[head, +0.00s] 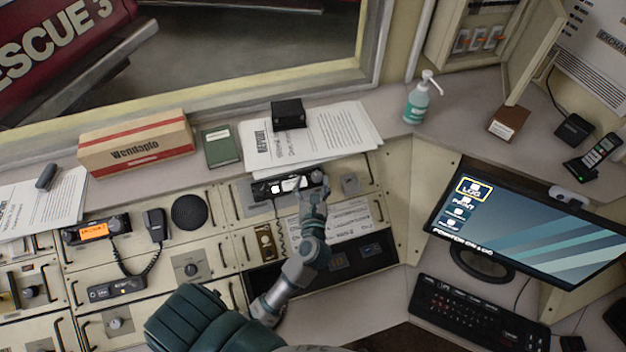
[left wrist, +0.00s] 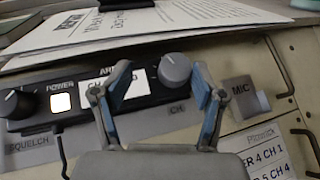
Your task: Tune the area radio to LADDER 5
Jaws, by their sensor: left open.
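The area radio (head: 285,187) is a black unit set in the console, with a white lit display (left wrist: 133,90) partly hidden by a finger. A grey round knob (left wrist: 174,70) sits right of the display, with a "CH" label below it. My left gripper (head: 316,194) is at the radio's right end. In the left wrist view its open fingers (left wrist: 163,74) stand either side of the knob; I cannot tell whether they touch it. A lit POWER button (left wrist: 61,102) and a SQUELCH knob (left wrist: 16,103) are at the left. My right gripper is not in view.
A MIC plate (left wrist: 246,98) is right of the radio. A partly cut-off channel card (left wrist: 268,160) lies below it. Papers (head: 345,130) and a black box (head: 289,114) lie behind. Another radio with an orange display (head: 95,231) is at the left, a monitor (head: 530,230) at the right.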

